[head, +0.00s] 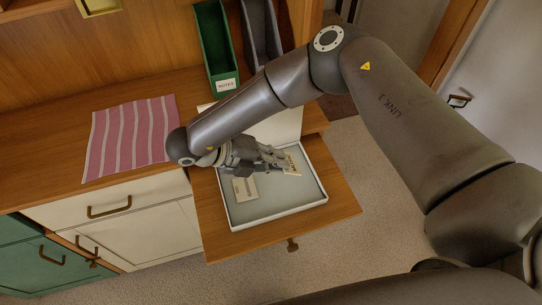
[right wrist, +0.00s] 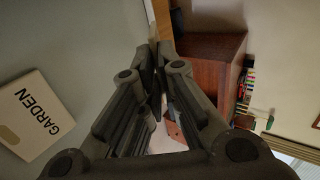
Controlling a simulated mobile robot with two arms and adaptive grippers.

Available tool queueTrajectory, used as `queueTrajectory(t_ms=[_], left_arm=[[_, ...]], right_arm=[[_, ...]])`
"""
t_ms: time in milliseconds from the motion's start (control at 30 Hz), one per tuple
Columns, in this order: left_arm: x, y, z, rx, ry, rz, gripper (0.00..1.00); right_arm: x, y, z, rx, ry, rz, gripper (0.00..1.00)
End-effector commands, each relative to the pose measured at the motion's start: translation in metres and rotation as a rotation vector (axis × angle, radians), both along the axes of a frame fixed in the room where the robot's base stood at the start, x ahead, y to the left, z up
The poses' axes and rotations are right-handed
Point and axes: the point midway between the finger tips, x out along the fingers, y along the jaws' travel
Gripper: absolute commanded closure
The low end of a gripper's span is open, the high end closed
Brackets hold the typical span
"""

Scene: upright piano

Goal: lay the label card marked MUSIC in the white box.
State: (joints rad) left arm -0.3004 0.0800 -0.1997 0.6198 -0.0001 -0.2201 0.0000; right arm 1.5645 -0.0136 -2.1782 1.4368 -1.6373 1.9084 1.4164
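The white box (head: 278,216) lies open on a pulled-out wooden board, with its lid raised at the back. My right gripper (head: 284,162) is low over the box and looks shut on a small cream card (head: 292,165), held tilted at its fingertips. The dark lettering on this card is too small to read surely. A second card (head: 245,188) lies flat in the box to the left; a card reading GARDEN (right wrist: 35,115) shows in the right wrist view. My left gripper is out of view.
A pink striped cloth (head: 130,135) lies on the wooden top at left. A green file holder (head: 215,45) and a grey one (head: 260,35) stand behind the box. Cream drawers (head: 110,205) are below. Carpeted floor lies beyond the board.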

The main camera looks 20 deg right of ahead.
Motion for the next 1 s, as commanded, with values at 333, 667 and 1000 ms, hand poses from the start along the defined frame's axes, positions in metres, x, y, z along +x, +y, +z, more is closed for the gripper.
queueTrajectory(t_ms=[333, 667, 1000], left_arm=[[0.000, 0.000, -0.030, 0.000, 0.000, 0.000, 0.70], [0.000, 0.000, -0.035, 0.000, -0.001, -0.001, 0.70], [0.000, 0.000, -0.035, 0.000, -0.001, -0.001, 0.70]], right_arm=[[0.000, -0.007, -0.035, -0.001, 0.001, 0.000, 1.00], [0.000, -0.009, -0.042, 0.000, 0.000, 0.001, 1.00], [0.000, -0.009, -0.042, 0.000, 0.001, 0.001, 0.80]])
